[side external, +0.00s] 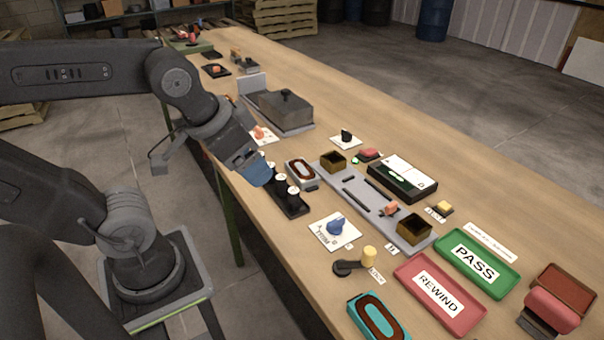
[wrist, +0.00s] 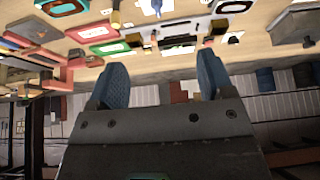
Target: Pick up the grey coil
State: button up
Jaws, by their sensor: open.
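The grey coil (side external: 300,172) is a small rounded block with a dark red oval winding on top. It lies on the table just right of my gripper in the side view. In the wrist view a pale block with a red oval (wrist: 235,6), likely the same coil, is cut by the top edge. My gripper (side external: 261,178) has blue fingers and hangs above the table's near edge, apart from the coil. In the wrist view my gripper (wrist: 161,75) is open, with nothing held between its fingers.
A black rack (side external: 296,211) of white-topped cylinders stands close beside the coil. A grey plate (side external: 366,199) with brown boxes lies to its right. A teal coil (side external: 378,318), the red REWIND tray (side external: 470,317) and green PASS tray (side external: 507,284) lie nearer the camera. A grey lidded box (side external: 285,110) stands behind.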

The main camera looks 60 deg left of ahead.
jog(key=m+g+y, duration=0.5)
jog(key=m, duration=1.4)
send_over(310, 179)
jog(key=d, duration=0.2)
notch_tip(310, 179, down, 18)
jog(key=shift+d+f, duration=0.1)
jog(key=shift+d, duration=0.05)
jog(key=shift+h, duration=0.3)
jog(key=x, duration=0.5)
jog(key=shift+s, duration=0.15)
jog(key=c, duration=0.8)
